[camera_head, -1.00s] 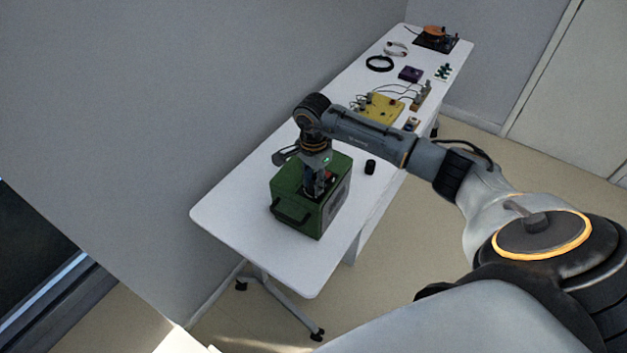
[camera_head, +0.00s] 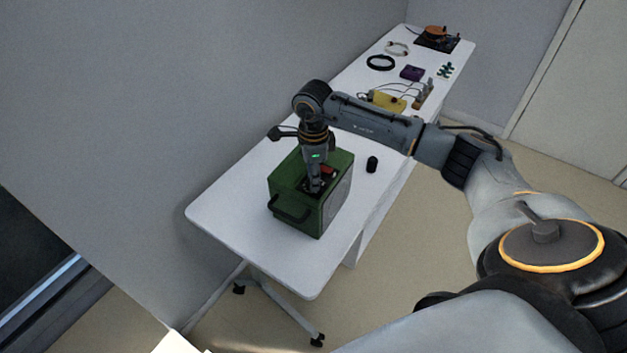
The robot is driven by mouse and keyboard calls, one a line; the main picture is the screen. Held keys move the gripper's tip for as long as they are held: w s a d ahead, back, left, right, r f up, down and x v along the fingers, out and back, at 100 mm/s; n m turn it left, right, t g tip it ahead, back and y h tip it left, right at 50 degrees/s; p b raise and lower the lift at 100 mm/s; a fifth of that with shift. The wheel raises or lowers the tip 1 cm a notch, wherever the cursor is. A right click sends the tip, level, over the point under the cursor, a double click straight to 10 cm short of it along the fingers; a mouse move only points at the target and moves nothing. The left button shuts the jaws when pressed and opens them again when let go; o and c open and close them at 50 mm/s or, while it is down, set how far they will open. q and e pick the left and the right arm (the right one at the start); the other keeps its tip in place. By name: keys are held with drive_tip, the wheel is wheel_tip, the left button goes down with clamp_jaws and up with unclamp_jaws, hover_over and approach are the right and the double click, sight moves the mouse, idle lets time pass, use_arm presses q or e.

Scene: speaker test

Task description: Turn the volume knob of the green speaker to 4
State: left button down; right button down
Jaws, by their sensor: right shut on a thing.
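The green speaker (camera_head: 290,182) stands on the near part of the white table, with a dark handle (camera_head: 288,212) on its near side and a grey grille (camera_head: 338,200) on its right side. My right gripper (camera_head: 314,188) points down onto the dark panel on the speaker's top. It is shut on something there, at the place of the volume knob. The knob and its scale are hidden by the fingers, so its setting cannot be read. A small red part shows beside the fingers. My left gripper is not in view.
A small black cylinder (camera_head: 372,164) stands on the table (camera_head: 235,205) right of the speaker. Farther back are a yellow board (camera_head: 388,101), a purple box (camera_head: 412,73), a black ring (camera_head: 380,63) and a turntable (camera_head: 437,38). The table's near end is clear.

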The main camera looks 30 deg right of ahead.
drive_tip(key=m+b, duration=0.1)
drive_tip(key=m, duration=0.2)
drive_tip(key=shift+f+m+b, duration=0.1)
drive_tip(key=shift+m+b, duration=0.25)
drive_tip(key=shift+m, duration=0.05)
drive_tip(key=m+b, duration=0.1)
drive_tip(key=m, duration=0.2)
drive_tip(key=shift+m, duration=0.3)
drive_tip(key=m+b, duration=0.1)
drive_tip(key=m, duration=0.2)
drive_tip(key=shift+w+d+m, duration=0.1)
drive_tip(key=shift+m, duration=0.2)
drive_tip(key=shift+m+b, duration=0.5)
drive_tip(key=shift+m, duration=1.1)
drive_tip(key=c, duration=1)
unclamp_jaws()
